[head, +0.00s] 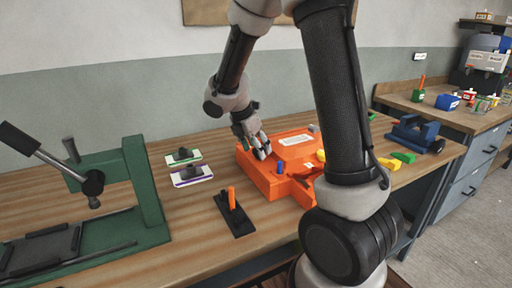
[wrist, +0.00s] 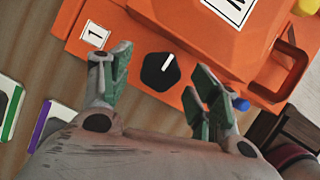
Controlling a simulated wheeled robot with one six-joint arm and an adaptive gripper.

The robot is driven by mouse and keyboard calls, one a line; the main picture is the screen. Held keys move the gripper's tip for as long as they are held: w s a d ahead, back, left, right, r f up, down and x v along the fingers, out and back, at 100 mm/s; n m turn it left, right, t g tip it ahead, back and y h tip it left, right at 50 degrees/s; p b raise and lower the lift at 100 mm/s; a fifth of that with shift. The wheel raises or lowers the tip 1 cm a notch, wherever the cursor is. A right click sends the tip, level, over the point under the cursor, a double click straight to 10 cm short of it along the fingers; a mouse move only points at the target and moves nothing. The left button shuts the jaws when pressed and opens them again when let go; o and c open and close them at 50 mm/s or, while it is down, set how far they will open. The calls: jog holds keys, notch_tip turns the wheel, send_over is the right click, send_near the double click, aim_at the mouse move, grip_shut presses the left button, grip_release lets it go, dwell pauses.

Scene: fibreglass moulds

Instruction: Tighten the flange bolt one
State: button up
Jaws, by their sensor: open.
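The orange mould (head: 264,184) lies on the wooden bench, and its flange also shows in the wrist view (wrist: 120,22). Flange bolt one (wrist: 153,78) is a dark, many-sided head with a white line across its top, next to a tag marked 1 (wrist: 95,35). My gripper (wrist: 160,70) is open, with one green-padded finger on each side of the bolt head and visible gaps between. In the head view my gripper (head: 262,148) is low over the mould's left part, and the bolt cannot be made out there.
A blue knob (head: 281,167) stands on the mould close to my gripper. Two white-based pieces (head: 186,156) (head: 192,176), a black block with an orange peg (head: 236,220) and a green press (head: 150,185) are to the left. A blue vise (head: 415,133) is to the right.

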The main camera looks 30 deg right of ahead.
jog(key=c, duration=1)
jog(key=shift+w+m, duration=0.1)
jog(key=shift+m, duration=0.2)
jog(key=m, duration=0.1)
jog(key=m+g, duration=0.1)
jog(key=m, duration=0.1)
jog(key=m+g, duration=0.1)
jog(key=shift+w+m, duration=0.25)
jog(key=shift+m, duration=0.05)
jog(key=m, duration=0.2)
jog(key=m+g, duration=0.1)
jog(key=m, duration=0.1)
jog(key=shift+w+d+m+g+y, duration=0.1)
jog(key=shift+w+m+g+y, duration=0.1)
jog(key=shift+m+g+y, duration=0.1)
jog(key=m, duration=0.2)
jog(key=m+g+y, duration=0.1)
jog(key=m, duration=0.2)
jog(key=shift+w+d+m+y, duration=0.15)
jog(key=shift+d+m+y, duration=0.05)
jog(key=shift+m+y, duration=0.1)
jog(key=m, duration=0.2)
jog(key=m+y, duration=0.1)
jog(key=m, duration=0.1)
jog(key=shift+d+m+g+y, duration=0.2)
jog(key=shift+m+g+y, duration=0.1)
jog(key=shift+g, duration=0.1)
